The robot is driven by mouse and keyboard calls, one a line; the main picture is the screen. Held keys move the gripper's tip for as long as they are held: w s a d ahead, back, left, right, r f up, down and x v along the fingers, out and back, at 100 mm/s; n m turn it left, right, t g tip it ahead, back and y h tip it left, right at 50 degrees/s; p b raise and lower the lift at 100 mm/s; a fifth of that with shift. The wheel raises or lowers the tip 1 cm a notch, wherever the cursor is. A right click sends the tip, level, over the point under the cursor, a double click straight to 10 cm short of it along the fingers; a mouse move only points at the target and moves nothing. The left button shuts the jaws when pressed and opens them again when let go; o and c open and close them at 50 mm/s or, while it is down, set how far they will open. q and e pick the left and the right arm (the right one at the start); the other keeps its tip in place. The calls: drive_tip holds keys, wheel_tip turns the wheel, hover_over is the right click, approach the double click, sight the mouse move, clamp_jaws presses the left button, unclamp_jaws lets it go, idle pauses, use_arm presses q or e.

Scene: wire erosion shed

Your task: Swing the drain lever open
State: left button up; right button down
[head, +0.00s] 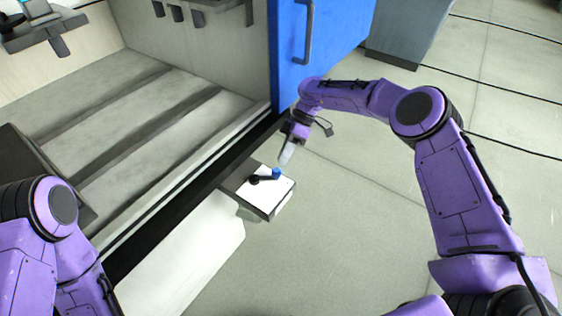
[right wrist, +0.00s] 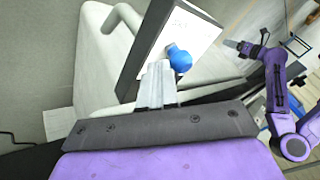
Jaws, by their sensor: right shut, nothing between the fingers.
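The drain lever (head: 262,178) is a short dark arm with a blue knob (head: 276,173) at its right end. It lies over the white top of a low box beside the machine. The knob also shows in the right wrist view (right wrist: 180,60); the dark arm is hidden there. My right gripper (head: 286,154) is shut and empty, its pale fingers (right wrist: 157,84) just behind the knob in the head view. I cannot tell whether they touch it. My left gripper (right wrist: 233,44) shows small in the right wrist view; its jaw state is unclear.
The open machine bay (head: 150,120) with a ribbed floor is at left. A blue door (head: 325,35) with a handle stands behind my right arm. A white slab (head: 180,255) lies in front of the box. The floor (head: 350,220) to the right is clear.

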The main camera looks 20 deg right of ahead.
sight(265, 176)
drive_tip(key=x, duration=0.2)
drive_tip(key=shift+s+a+f, duration=0.15)
drive_tip(key=shift+a+f, duration=0.05)
drive_tip(key=shift+f, duration=0.1)
